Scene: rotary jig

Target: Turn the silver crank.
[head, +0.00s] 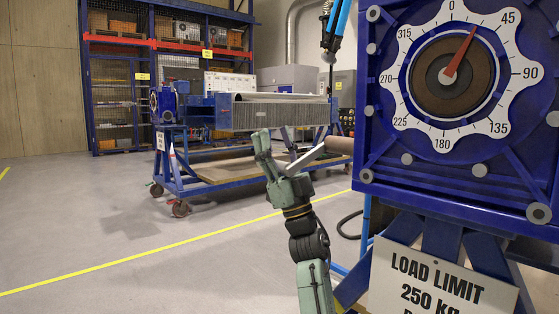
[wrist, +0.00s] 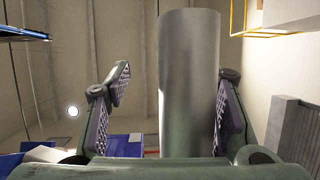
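The silver crank shows in the head view as a pale bar (head: 308,157) running from my gripper (head: 279,157) up to a brownish-grey cylinder (head: 340,145) at the left side of the blue jig (head: 385,140). In the wrist view a thick, smooth grey metal cylinder (wrist: 189,75), apparently part of the crank, stands upright between my two fingers. My gripper is open around it. The right finger is very near or touching the cylinder; I cannot tell which. A clear gap separates the left finger from it. The cylinder's lower end is hidden behind my gripper.
The jig carries a white dial (head: 442,137) with a red pointer (head: 460,52) between 0 and 45. A load limit sign (head: 435,285) hangs below. A blue wheeled cart (head: 190,180) stands behind my gripper. The floor at left, with a yellow line (head: 150,258), is clear.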

